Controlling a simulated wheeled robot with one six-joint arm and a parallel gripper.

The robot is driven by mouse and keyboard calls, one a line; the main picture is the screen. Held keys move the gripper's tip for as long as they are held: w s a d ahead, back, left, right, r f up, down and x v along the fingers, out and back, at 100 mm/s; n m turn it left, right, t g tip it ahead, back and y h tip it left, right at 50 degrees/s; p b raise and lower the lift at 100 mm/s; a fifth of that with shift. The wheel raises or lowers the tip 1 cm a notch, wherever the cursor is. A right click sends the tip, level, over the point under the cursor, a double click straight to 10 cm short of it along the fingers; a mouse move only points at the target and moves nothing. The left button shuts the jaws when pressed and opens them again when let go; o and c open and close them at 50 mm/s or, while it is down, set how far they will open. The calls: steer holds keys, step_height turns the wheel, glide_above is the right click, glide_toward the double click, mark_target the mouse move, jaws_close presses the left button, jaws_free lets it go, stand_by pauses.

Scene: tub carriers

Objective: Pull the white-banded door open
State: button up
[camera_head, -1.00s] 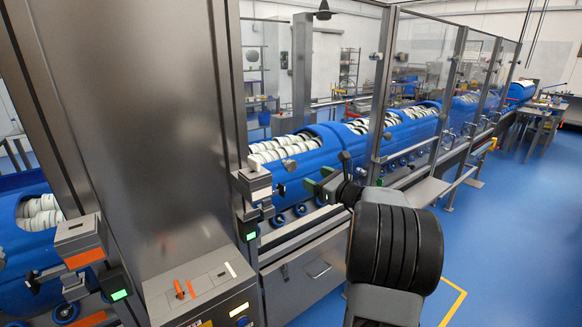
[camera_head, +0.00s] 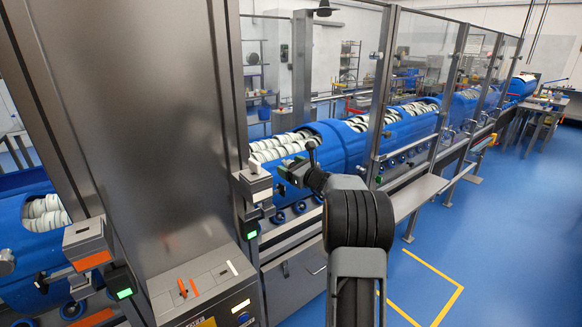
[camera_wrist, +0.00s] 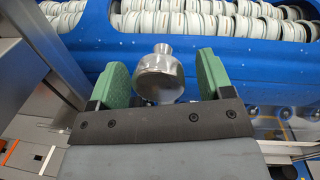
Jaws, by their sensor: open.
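A silver knob (camera_wrist: 160,76) on the clear guard door stands between the green finger pads of my gripper (camera_wrist: 163,80) in the wrist view. The gripper is open, with the left pad close to the knob and a wider gap on the right; I cannot tell whether either pad touches it. In the head view my gripper (camera_head: 289,171) is at the clear door, in front of the blue tub carrier (camera_head: 327,148), and hides most of the knob. A grey box with a white band (camera_head: 260,183) sits on the post left of the gripper.
Another box with an orange band (camera_head: 92,261) is at left, beyond the wide steel cabinet (camera_head: 135,130). A control panel (camera_head: 205,290) is below it. A steel post (camera_head: 383,90) stands right of my gripper. Blue floor (camera_head: 500,250) is clear at right.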

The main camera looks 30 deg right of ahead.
steer(key=c, duration=1.3)
